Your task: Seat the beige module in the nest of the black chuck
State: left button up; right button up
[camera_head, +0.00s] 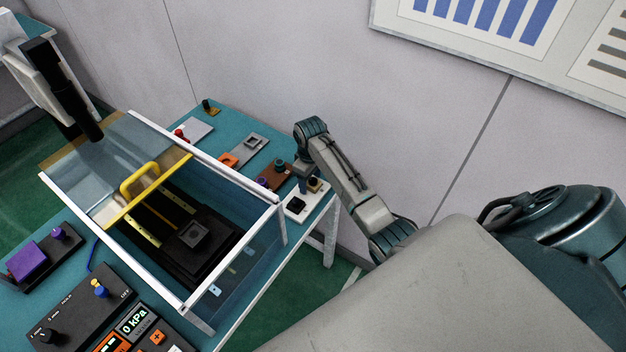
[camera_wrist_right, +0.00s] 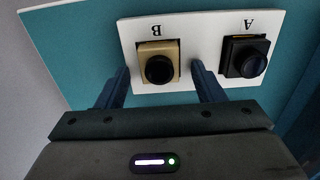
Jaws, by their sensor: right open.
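The beige module (camera_wrist_right: 149,49), with a round black top, sits at the spot marked B on a white plate (camera_wrist_right: 190,32) in the right wrist view. In the head view the beige module (camera_head: 315,186) is small and partly hidden by my right gripper. My right gripper (camera_wrist_right: 160,74) is open, with one blue finger on each side of the beige module's near edge; I cannot tell whether they touch it. In the head view the right gripper (camera_head: 306,184) is over the plate. The black chuck (camera_head: 194,236) with its square nest lies inside the glazed enclosure. My left gripper is not in view.
A black module (camera_wrist_right: 246,58) sits at spot A beside the beige one. The enclosure's white frame (camera_head: 240,218) and yellow-handled cover (camera_head: 140,180) stand left of the arm; the front part of the top is open. Several small fixtures line the teal table's back edge.

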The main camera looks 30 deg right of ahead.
jog(key=c, duration=1.1)
jog(key=shift+r, duration=0.1)
